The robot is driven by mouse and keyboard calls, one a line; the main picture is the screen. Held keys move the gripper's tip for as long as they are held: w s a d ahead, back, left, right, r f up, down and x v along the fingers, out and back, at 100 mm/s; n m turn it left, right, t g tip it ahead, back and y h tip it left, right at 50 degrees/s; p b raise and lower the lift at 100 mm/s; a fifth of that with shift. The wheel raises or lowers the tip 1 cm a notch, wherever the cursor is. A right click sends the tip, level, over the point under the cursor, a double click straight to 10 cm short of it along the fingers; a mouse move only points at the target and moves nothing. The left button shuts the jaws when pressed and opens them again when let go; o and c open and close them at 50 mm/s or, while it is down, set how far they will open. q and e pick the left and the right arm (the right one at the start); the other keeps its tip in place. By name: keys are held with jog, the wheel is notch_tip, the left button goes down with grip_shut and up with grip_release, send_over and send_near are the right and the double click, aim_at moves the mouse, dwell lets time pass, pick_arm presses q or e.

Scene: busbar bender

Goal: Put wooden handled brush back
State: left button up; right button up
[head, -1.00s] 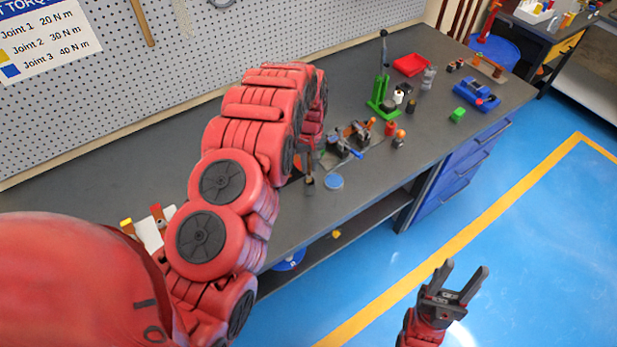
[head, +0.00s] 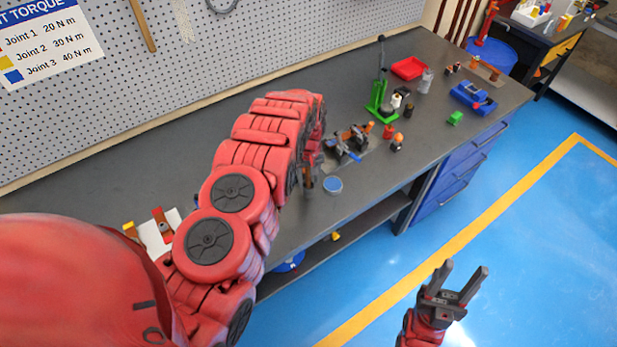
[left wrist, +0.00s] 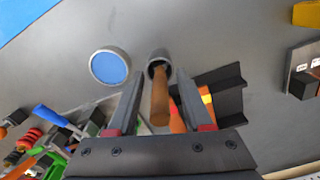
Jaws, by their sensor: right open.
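The wooden brush handle (left wrist: 160,100) shows in the left wrist view, between the fingers of my left gripper (left wrist: 160,76). Its far end enters a round, dark, cup-like piece (left wrist: 157,57) on the bench; the bristles are hidden. The fingers stand apart, with a gap visible on each side of the handle. In the head view the brown handle (head: 308,183) shows small under the end of my left arm, which hides most of the gripper. My right gripper (head: 453,282) is open and empty over the blue floor, away from the bench.
A blue-lidded tin (head: 333,185) stands close beside the handle. A clamp fixture (head: 350,143), a green lever press (head: 381,100) and a red tray (head: 409,68) stand further along the bench. A pegboard (head: 250,50) rises behind. The bench front is mostly clear.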

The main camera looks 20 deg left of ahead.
pick_arm(q)
jog(key=shift+r, duration=0.2)
jog(key=shift+r+b, duration=0.3)
jog(key=shift+r, duration=0.4)
notch_tip(320, 180, up, 4)
jog(key=shift+f+b, duration=0.1)
jog(key=shift+b, duration=0.65)
notch_tip(320, 180, up, 6)
jog(key=p, duration=0.5)
jog(key=shift+s+r+p, duration=0.1)
jog(key=shift+r+p, duration=0.4)
jog(key=shift+p, duration=0.15)
jog(key=shift+f, duration=0.1)
